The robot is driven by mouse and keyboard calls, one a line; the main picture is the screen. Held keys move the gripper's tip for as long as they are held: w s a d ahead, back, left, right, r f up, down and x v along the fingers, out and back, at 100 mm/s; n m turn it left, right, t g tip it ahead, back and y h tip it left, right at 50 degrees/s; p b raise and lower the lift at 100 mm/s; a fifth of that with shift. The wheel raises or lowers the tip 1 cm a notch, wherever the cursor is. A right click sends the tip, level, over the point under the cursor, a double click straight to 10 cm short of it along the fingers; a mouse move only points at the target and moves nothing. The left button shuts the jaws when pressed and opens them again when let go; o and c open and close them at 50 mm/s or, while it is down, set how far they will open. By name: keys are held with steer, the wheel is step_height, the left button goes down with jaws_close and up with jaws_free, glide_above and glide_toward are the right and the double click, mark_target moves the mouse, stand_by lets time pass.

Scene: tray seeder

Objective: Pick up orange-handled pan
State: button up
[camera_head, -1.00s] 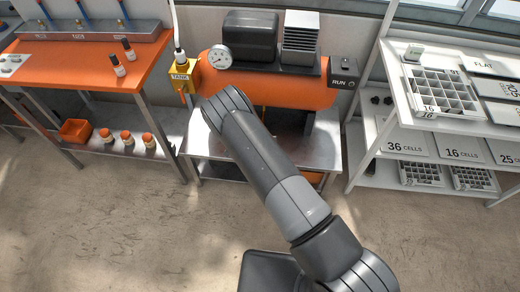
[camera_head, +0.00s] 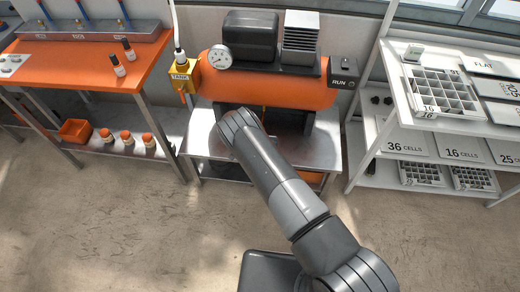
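I cannot make out a whole orange-handled pan. A small orange part (camera_head: 316,179) shows under the steel stand, right of my arm. I cannot tell whether it belongs to the pan. My grey arm reaches from the bottom right up to the front of the steel stand (camera_head: 328,151), below the orange tank. My gripper is not visible; the far end of the arm is hidden behind its own links. The arm also covers part of the stand's top and the space beneath.
The orange tank (camera_head: 300,92) with a gauge (camera_head: 221,57) stands on the stand. A yellow TANK box (camera_head: 184,76) is at its left and a RUN switch box (camera_head: 343,74) at its right. An orange bench (camera_head: 90,70) and a white shelf (camera_head: 385,95) flank it. The floor in front is clear.

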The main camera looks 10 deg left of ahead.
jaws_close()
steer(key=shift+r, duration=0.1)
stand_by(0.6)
